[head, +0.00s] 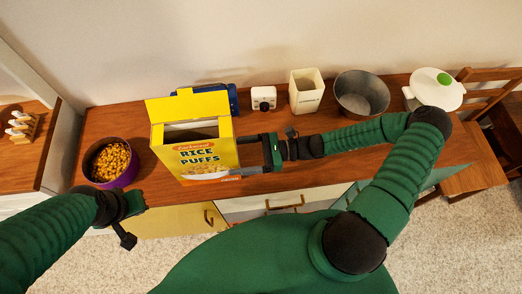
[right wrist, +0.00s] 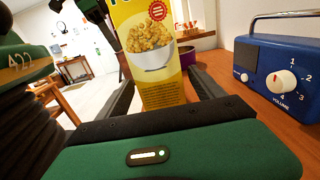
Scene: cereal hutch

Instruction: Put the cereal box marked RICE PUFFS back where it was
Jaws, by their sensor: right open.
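The yellow RICE PUFFS cereal box (head: 205,155) stands upright on the wooden counter with its top flaps open. In the right wrist view the box (right wrist: 155,45) shows a printed bowl of cereal between my fingers. My right gripper (head: 243,155) reaches the box from the right. It is open, its two fingers on either side of the box's near end, and gaps show beside the box in the right wrist view (right wrist: 163,82). My left gripper (head: 126,220) is at the counter's front edge, below the purple bowl, with no object seen in it; its jaw opening is unclear.
A purple bowl of cereal (head: 109,163) stands left of the box. A blue radio (right wrist: 280,65) is behind it. A white dial device (head: 264,98), cream container (head: 306,91), metal pot (head: 361,93) and white lidded pot (head: 433,89) line the back. A shelf unit (head: 40,160) stands left.

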